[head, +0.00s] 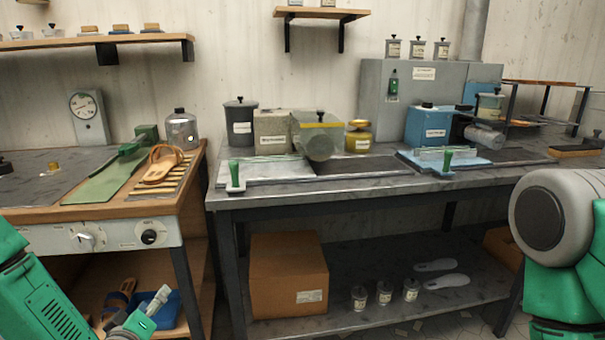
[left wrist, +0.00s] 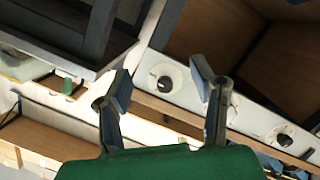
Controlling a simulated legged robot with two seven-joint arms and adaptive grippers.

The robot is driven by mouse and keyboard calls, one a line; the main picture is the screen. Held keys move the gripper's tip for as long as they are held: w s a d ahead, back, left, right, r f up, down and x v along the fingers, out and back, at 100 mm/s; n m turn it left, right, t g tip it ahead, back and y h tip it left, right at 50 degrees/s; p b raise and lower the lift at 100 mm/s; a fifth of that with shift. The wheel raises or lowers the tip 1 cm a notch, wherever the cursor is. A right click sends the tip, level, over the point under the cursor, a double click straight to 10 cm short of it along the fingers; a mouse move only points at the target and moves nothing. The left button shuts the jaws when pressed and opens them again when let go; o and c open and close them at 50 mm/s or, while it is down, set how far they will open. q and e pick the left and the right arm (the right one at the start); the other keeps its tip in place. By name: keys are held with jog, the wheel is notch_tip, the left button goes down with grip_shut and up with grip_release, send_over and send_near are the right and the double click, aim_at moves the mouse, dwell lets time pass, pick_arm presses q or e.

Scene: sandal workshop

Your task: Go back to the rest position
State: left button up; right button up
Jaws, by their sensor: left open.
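My left gripper (head: 142,318) shows low at the left of the head view, in front of the left bench's lower shelf. In the left wrist view its two fingers (left wrist: 162,84) stand wide apart with nothing between them. White control panels with dark knobs and wooden compartments show beyond them. My left arm comes in green at the lower left of the head view. My right arm shows green and grey at the right edge, but its gripper is out of view.
The left bench (head: 30,215) carries a green strip (head: 105,180), a sandal (head: 163,168) and a glass jar (head: 181,130). The right bench (head: 340,187) holds jars, boxes and trays. A cardboard box (head: 288,272) stands below. A narrow gap separates the benches.

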pick_arm(q)
jog(key=s+d+f+m+g+h, duration=0.3)
jog(key=s+d+f+m+g, duration=0.15)
jog(key=s+d+f, duration=0.35)
jog(key=s+f+m+g, duration=0.1)
jog(key=s+f+g, duration=0.1)
jog(key=s, duration=0.7)
jog(key=s+f+m+g, duration=0.2)
jog(key=s+g, duration=0.3)
jog(key=s, duration=0.4)
jog(key=s+f+m+g+y, duration=0.1)
jog(key=s+f+m+g, duration=0.1)
jog(key=s, duration=0.7)
jog(key=shift+a+f+g, duration=0.25)
jog(key=shift+f+g, duration=0.4)
jog(key=shift+g, duration=0.2)
